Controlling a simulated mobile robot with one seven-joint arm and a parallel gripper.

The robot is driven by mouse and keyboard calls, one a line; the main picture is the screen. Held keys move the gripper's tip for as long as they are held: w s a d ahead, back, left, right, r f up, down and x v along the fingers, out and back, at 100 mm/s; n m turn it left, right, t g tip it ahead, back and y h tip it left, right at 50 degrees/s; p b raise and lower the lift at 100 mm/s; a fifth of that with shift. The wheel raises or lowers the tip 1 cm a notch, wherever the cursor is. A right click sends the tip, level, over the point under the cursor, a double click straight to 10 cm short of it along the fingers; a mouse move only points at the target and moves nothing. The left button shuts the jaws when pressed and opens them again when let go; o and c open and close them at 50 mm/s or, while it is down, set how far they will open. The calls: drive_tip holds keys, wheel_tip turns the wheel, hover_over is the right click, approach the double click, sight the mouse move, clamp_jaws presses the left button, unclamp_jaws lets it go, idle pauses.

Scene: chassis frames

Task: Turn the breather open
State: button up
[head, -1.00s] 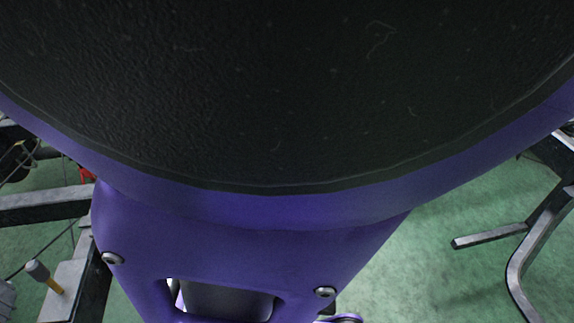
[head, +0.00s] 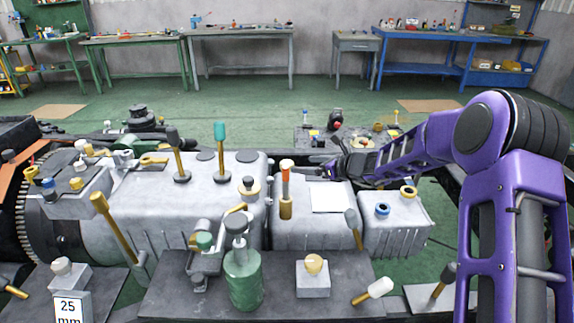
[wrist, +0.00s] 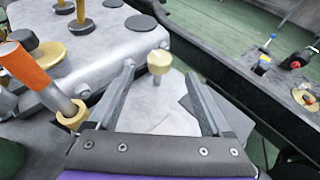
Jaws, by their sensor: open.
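A cream knob on a short stem (wrist: 159,63), which looks like the breather, stands on the grey casing in the wrist view. My gripper (wrist: 160,72) is open, with one finger on each side of the knob in the picture. I cannot tell whether the fingertips are level with the knob or above it. Nothing is held. In the head view my gripper (head: 334,168) is over the right part of the grey casing (head: 295,232), beside an orange-topped brass lever (head: 286,190).
The orange-handled lever also stands close left of my gripper in the wrist view (wrist: 35,75). A dark rail (wrist: 235,85) runs along the right. In the head view, a green bottle (head: 243,280) and several levers stand in front. Workbenches (head: 240,35) line the far wall.

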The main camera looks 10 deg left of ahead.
sight(288, 163)
drive_tip(key=x, duration=0.9)
drive_tip(key=shift+a, duration=0.1)
clamp_jaws()
